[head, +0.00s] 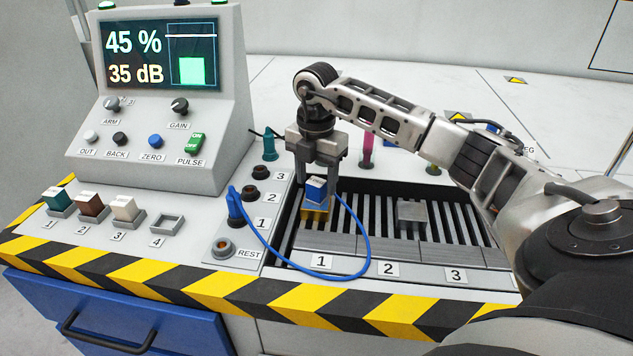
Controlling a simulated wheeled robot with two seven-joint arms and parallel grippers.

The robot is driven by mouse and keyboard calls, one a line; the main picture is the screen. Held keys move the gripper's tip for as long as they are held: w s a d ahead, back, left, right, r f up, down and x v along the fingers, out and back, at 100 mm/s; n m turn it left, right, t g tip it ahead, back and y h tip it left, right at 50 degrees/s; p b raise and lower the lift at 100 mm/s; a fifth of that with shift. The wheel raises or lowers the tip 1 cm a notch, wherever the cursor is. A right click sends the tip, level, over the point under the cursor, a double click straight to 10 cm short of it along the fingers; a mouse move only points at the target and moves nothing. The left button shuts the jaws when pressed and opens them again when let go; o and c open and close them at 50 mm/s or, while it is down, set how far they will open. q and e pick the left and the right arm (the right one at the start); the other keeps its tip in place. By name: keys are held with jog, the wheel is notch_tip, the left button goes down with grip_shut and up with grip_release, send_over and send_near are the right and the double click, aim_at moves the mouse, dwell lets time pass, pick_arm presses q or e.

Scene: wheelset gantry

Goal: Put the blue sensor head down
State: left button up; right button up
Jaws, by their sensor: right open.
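The blue sensor head (316,189), with a pale top, stands on a small yellow block (314,214) above position 1 of the slatted tray (345,243). Its blue cable (357,228) loops over the front of the tray to a blue plug (235,205) at socket 1. My right gripper (319,182) points down over the sensor head. Its jaws are open, with a finger to either side of the head; whether they touch it I cannot tell. My left gripper is not in view.
A grey block (411,214) sits on the slats right of the sensor head. A console (165,90) reading 45 % and 35 dB stands at the left. Blocks fill numbered holders 1 to 3; holder 4 (167,224) is empty. A teal plug (269,148) and magenta post (367,152) stand behind.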

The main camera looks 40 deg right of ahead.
aim_at(316, 181)
notch_tip(316, 181, up, 10)
jog(key=p, duration=0.1)
jog(key=shift+r, duration=0.25)
dwell(0.4)
